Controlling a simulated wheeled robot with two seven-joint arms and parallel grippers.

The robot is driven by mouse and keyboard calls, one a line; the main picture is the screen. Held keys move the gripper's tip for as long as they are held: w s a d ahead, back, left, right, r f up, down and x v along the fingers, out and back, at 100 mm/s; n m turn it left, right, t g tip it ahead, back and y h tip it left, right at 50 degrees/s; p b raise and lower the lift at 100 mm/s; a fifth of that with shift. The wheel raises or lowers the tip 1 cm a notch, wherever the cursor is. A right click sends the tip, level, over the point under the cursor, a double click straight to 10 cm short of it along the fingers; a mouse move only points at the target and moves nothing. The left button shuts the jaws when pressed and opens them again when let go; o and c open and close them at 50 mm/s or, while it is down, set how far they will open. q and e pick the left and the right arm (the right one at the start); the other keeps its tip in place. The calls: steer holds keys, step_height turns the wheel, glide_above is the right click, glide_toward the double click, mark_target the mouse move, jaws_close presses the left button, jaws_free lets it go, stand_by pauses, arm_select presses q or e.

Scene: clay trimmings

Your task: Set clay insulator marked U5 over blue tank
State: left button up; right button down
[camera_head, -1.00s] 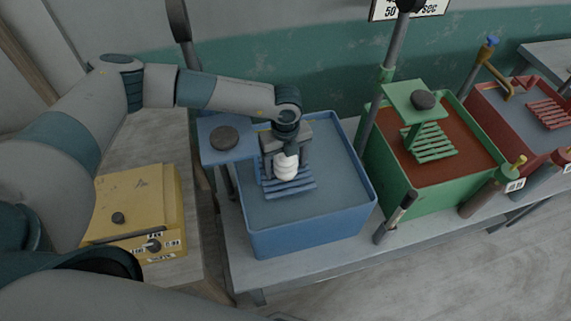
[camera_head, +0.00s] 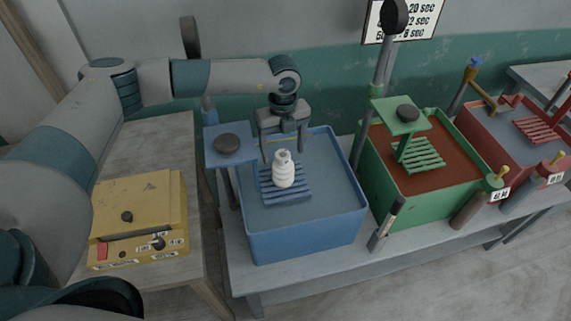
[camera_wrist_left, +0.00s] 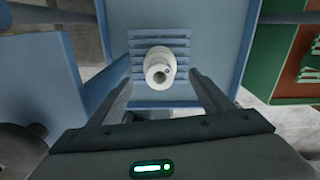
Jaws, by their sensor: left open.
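The white ribbed clay insulator (camera_head: 283,170) stands upright on the blue slatted rack (camera_head: 297,196) over the blue tank (camera_head: 310,228). In the left wrist view the insulator (camera_wrist_left: 159,69) is seen from above, with a hole in its top, on the slats (camera_wrist_left: 142,42). No U5 mark can be read on it. My left gripper (camera_head: 285,150) is open and empty, just above and behind the insulator. In the left wrist view its fingers (camera_wrist_left: 160,92) are spread to either side, apart from the insulator. My right gripper is not in view.
A green tank (camera_head: 425,180) with a green rack and a red tank (camera_head: 505,135) stand to the right. A blue post platform (camera_head: 228,157) rises at the blue tank's left. A yellow box (camera_head: 138,215) sits on the left table. A sign (camera_head: 405,18) hangs behind.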

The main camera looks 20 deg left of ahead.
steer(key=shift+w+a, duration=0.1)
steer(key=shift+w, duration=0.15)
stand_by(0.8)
